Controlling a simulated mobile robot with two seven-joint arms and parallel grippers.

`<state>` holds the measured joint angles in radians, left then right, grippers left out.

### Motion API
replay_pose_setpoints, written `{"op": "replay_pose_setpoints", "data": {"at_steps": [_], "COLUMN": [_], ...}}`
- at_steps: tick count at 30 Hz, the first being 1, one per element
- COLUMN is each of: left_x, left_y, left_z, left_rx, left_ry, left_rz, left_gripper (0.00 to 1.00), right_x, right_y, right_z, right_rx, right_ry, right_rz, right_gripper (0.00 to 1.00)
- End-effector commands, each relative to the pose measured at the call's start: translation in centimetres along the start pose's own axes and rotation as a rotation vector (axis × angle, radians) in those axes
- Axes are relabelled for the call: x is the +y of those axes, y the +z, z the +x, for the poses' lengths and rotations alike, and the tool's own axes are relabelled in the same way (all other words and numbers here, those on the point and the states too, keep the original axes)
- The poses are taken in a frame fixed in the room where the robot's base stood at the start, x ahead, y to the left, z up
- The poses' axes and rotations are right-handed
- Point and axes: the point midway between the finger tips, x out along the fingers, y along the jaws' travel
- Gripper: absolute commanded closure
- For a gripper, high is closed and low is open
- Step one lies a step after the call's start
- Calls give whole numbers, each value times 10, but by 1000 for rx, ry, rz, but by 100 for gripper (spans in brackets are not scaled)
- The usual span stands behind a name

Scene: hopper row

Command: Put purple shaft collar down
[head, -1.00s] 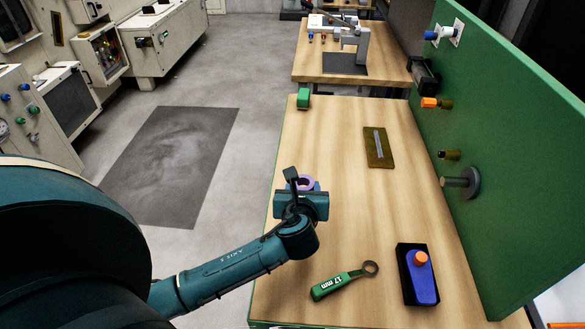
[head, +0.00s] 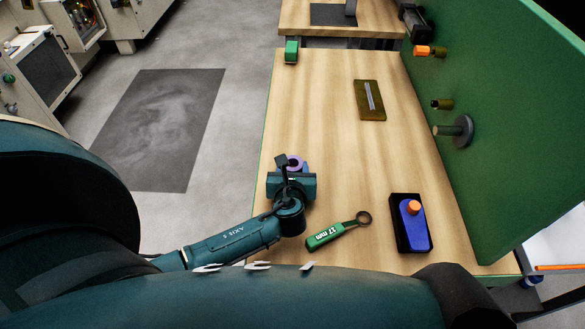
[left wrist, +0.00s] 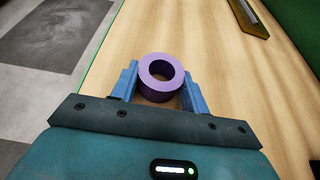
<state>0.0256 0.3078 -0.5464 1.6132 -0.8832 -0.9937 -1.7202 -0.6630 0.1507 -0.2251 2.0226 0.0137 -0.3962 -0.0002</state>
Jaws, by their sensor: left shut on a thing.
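The purple shaft collar (left wrist: 161,76) is a thick ring with a round hole. In the left wrist view it sits between the two blue fingers of my left gripper (left wrist: 160,88), which is shut on it. In the head view the collar (head: 296,163) shows just beyond my left gripper (head: 291,170), over the left part of the wooden bench (head: 330,130). The gripper hides part of it there. I cannot tell whether the collar touches the bench top. My right gripper is not in view.
A green 17 mm ring spanner (head: 338,232) and a black tray (head: 398,240) with a blue, orange-topped thing lie to the right. A brown plate (head: 370,100) and a green block (head: 291,51) lie farther back. A green panel (head: 500,130) borders the right. The bench middle is clear.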

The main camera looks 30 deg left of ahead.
Motion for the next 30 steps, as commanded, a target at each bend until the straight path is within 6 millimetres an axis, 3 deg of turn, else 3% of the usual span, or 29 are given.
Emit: {"op": "replay_pose_setpoints", "data": {"at_steps": [7, 8, 15, 25, 30], "left_x": [0, 0, 0, 0, 0], "left_y": [-2, -2, -2, 2, 1], "left_z": [1, 1, 1, -2, -27], "left_rx": [-1, 0, 0, -1, 1], "left_ry": [0, 0, 0, 0, -1], "left_rz": [0, 0, 0, -1, 0], "left_gripper": [82, 54, 35, 33, 33], "right_x": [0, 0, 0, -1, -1], "right_y": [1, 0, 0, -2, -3], "right_z": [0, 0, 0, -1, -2], "right_rx": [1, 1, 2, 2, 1], "right_ry": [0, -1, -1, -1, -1], "right_rz": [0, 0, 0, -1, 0], "right_gripper": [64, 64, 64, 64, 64]}}
